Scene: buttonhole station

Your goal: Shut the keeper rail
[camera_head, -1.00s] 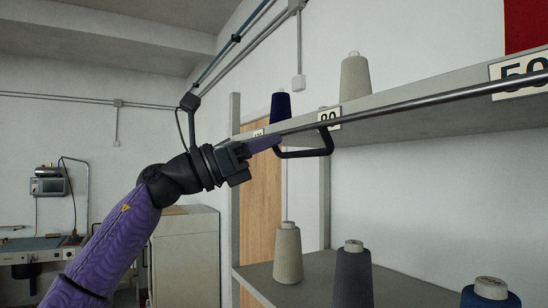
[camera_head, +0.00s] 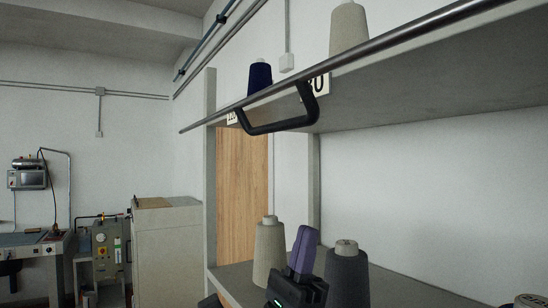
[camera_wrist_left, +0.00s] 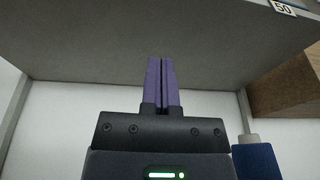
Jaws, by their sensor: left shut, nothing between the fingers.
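The keeper rail (camera_head: 400,42) is a long metal rod that runs slantwise along the front of the upper shelf. A black bracket-shaped handle (camera_head: 283,125) hangs from it. My left gripper (camera_head: 305,240) is low in the head view, below the rail and handle and apart from both. Its purple fingers are shut, empty and point up, seen between two thread cones. In the left wrist view the shut fingers (camera_wrist_left: 162,75) point toward the underside of the upper shelf; the rail is not clear there. My right gripper is not in view.
The upper shelf (camera_head: 430,105) holds a dark blue cone (camera_head: 260,77) and a beige cone (camera_head: 348,30). On the lower shelf stand a beige cone (camera_head: 269,252) and a dark grey cone (camera_head: 347,275), close to my left gripper. A shelf upright (camera_head: 209,170) stands at left.

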